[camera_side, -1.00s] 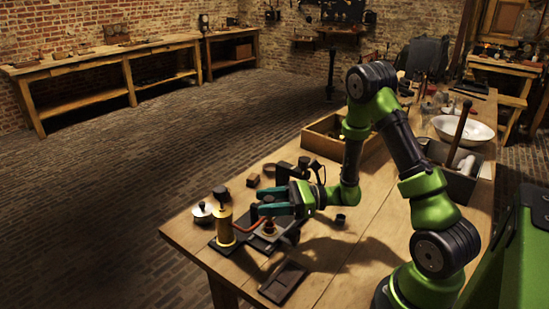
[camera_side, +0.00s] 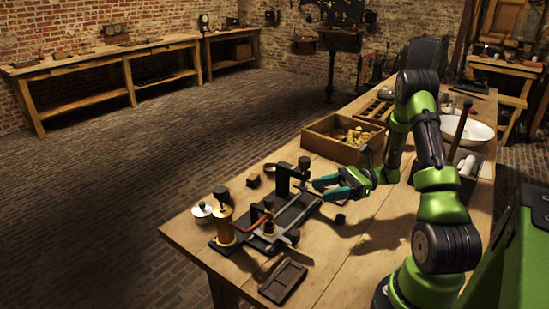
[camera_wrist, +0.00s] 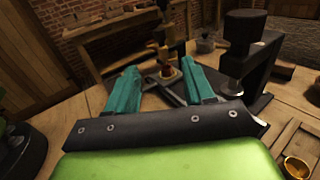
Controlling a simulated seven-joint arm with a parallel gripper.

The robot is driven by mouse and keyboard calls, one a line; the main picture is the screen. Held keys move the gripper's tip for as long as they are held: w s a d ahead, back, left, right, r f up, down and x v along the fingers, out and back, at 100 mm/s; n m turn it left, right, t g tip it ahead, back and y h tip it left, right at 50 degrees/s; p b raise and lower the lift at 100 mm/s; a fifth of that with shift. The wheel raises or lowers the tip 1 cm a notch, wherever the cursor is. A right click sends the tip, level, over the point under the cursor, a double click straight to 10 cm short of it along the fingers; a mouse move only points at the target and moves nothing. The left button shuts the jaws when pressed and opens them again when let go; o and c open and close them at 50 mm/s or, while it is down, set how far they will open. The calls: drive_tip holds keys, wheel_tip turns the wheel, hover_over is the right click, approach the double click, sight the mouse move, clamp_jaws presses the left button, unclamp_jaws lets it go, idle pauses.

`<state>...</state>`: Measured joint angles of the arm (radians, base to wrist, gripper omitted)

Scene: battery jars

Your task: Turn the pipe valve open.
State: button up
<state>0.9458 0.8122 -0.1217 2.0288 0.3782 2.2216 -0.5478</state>
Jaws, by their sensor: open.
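A pipe rig stands near the table's front left corner: a brass cylinder (camera_side: 225,230), a red-brown pipe (camera_side: 250,224) and a short brass-based fitting with a dark top (camera_side: 268,220). I cannot tell which part is the valve handle or how it is turned. My gripper (camera_side: 318,190) is open and empty, to the right of the rig, with teal fingers pointing left. It is close to a black upright stand with a knob (camera_side: 303,172). In the wrist view my gripper (camera_wrist: 161,68) frames the fitting (camera_wrist: 167,72) farther off, between its fingers. The black stand (camera_wrist: 240,60) is at right.
A wooden box of brass pieces (camera_side: 340,143) lies behind my gripper. A small black cap (camera_side: 340,219) lies on otherwise fairly clear wood at right.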

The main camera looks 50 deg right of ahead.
drive_tip(key=s+g, duration=0.1)
drive_tip(key=s+a+f+n+g, duration=0.1)
drive_tip(key=s+f+g, duration=0.1)
drive_tip(key=shift+s+a+f+n, duration=0.1)
drive_tip(key=shift+a+f+n, duration=0.1)
drive_tip(key=shift+a+n, duration=0.1)
drive_tip(key=s+a+r+n+h, duration=0.2)
drive_tip(key=a+r+n+h, duration=1.1)
drive_tip(key=a+r+n, duration=0.3)
drive_tip(key=shift+s+a+r+n, duration=0.25)
drive_tip(key=shift+r+n, duration=0.55)
drive_tip(key=shift+n, duration=0.8)
drive_tip(key=shift+o, duration=0.2)
drive_tip(key=shift+w, duration=0.1)
